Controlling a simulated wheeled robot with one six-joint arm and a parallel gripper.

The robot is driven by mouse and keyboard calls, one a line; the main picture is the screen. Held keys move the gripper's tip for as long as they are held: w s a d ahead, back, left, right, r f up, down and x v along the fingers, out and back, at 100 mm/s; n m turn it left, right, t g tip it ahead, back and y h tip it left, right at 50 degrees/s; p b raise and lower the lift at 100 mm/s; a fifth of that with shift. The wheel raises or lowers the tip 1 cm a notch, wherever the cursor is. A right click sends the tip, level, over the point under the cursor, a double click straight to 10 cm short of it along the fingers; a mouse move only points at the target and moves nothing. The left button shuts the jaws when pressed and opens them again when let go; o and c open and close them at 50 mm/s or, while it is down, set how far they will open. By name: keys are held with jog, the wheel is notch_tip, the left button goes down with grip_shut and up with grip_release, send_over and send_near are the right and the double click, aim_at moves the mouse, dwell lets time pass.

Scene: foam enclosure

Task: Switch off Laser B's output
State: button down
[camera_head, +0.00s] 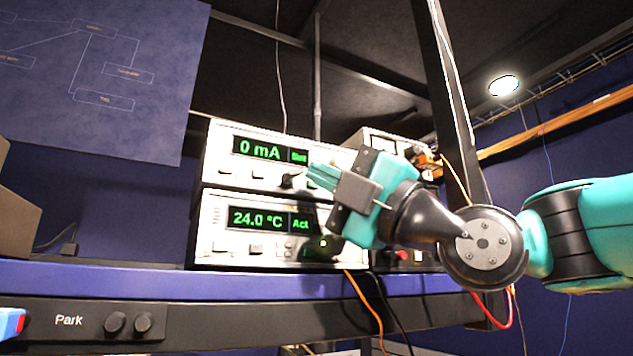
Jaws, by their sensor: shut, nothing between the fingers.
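Two stacked white instruments stand on a shelf. The upper unit (222,160) has a green display (260,150) reading "0 mA", with a small, blurred word beside it. The lower unit (207,238) has a display (256,218) reading "24.0 °C" and "Act". I cannot read any "Laser B" label. My teal gripper (318,178) is shut and empty in front of the upper unit's right side. Its tips are close to a dark knob (291,181); I cannot tell whether they touch. The gripper and arm hide the right part of both fronts.
Another instrument (372,142) stands behind my gripper, partly hidden. The shelf edge (140,283) runs below the units, above a dark rail with "Park" and two knobs (128,324). Orange and black cables (365,300) hang under the shelf. A dark upright post (440,90) stands behind my arm.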

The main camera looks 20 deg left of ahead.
jog(key=shift+w+a+f, duration=0.15)
jog(key=shift+w+a, duration=0.05)
jog(key=shift+w, duration=0.2)
dwell(0.6)
jog(key=shift+f+b, duration=0.15)
jog(key=shift+b, duration=0.25)
jog(key=shift+f+b, duration=0.3)
jog(key=shift+b, duration=0.25)
jog(key=shift+a+f+b, duration=0.25)
jog(key=shift+a+b, duration=0.05)
jog(key=shift+b, duration=0.05)
jog(key=shift+s+d+r, duration=0.15)
jog(key=shift+d+r, duration=0.05)
jog(key=shift+r, duration=0.05)
jog(key=s+d+b, duration=0.1)
jog(key=d+b, duration=0.1)
jog(key=s+d+b, duration=0.1)
jog(key=s+b, duration=0.1)
jog(key=shift+s+d+r+b, duration=0.1)
jog(key=shift+s+d+b, duration=0.05)
jog(key=shift+d+b, duration=0.25)
